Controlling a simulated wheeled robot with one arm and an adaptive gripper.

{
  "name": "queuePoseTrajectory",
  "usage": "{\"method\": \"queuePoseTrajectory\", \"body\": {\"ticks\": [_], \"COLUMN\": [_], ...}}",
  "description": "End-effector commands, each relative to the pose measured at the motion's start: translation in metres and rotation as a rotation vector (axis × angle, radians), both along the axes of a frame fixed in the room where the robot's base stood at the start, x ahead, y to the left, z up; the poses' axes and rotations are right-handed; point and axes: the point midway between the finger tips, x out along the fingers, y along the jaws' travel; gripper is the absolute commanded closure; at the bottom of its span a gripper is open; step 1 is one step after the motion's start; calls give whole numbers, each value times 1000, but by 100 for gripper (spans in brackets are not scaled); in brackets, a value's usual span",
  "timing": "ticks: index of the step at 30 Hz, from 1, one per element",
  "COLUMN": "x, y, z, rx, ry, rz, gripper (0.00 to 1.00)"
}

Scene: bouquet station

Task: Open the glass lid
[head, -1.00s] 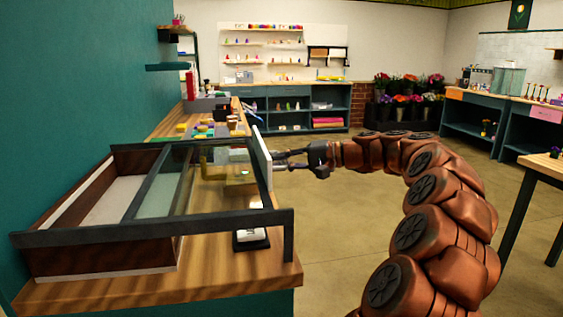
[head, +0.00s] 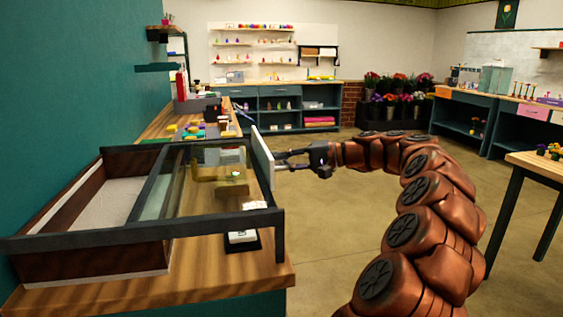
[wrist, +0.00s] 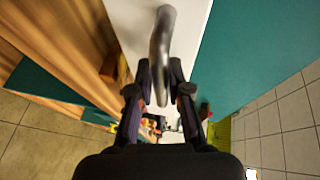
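The glass lid (head: 152,196) is a clear pane in a dark frame, lying level on dark rails over a low wooden case (head: 88,262). The left part of the case is uncovered and shows a pale floor. The lid reaches past the case's right wall, over the counter. An upright white panel (head: 262,157) forms its right end. My gripper (head: 280,162) is at this panel's outer side. In the wrist view, my gripper's fingers (wrist: 161,82) are closed around a grey metal handle (wrist: 163,30), one on each side.
The wooden counter (head: 235,276) runs under the case. A small white item on a dark base (head: 241,239) stands under the lid's right end. Coloured items (head: 190,131) lie behind. A wooden table (head: 528,165) stands at the right.

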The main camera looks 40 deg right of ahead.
Motion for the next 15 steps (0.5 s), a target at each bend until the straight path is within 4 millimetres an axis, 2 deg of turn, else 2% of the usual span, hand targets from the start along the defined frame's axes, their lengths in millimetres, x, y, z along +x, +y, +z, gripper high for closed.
{"method": "queuePoseTrajectory", "body": {"ticks": [11, 15], "x": [-1, -9], "y": [-1, -10], "z": [1, 3], "rx": [1, 2], "ry": [-1, -3], "rz": [-1, -4], "gripper": [76, 76]}}
